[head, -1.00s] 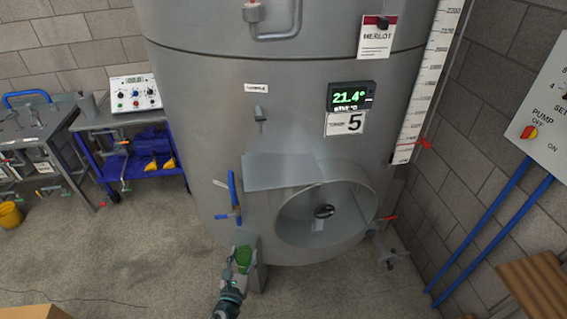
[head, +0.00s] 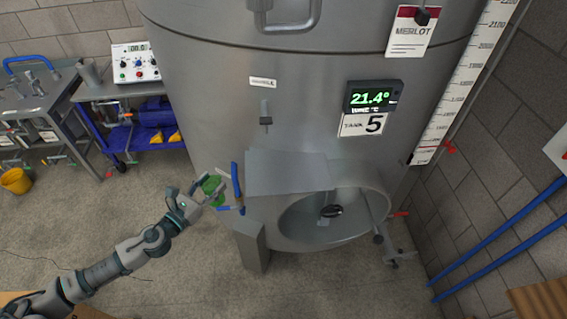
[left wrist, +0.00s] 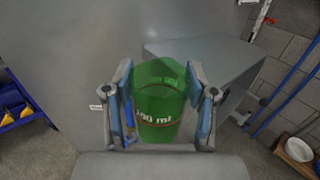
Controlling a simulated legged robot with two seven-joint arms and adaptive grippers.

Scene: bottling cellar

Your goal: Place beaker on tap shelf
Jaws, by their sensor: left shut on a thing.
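The green beaker (head: 212,188) is held in my left gripper (head: 209,192), left of the tank's lower front. In the left wrist view the beaker (left wrist: 158,103) is see-through green with "100 ml" on it, and both fingers of my left gripper (left wrist: 162,105) press on its sides. A flat grey metal shelf (head: 287,172) juts from the tank just right of the gripper. The shelf also shows in the left wrist view (left wrist: 205,58), beyond the beaker and to its right. The beaker is apart from the shelf. My right gripper is out of view.
A round manway (head: 330,215) opens below the shelf. The sample tap (head: 265,118) is above it on the tank (head: 205,100). A cart (head: 135,120) stands at left.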

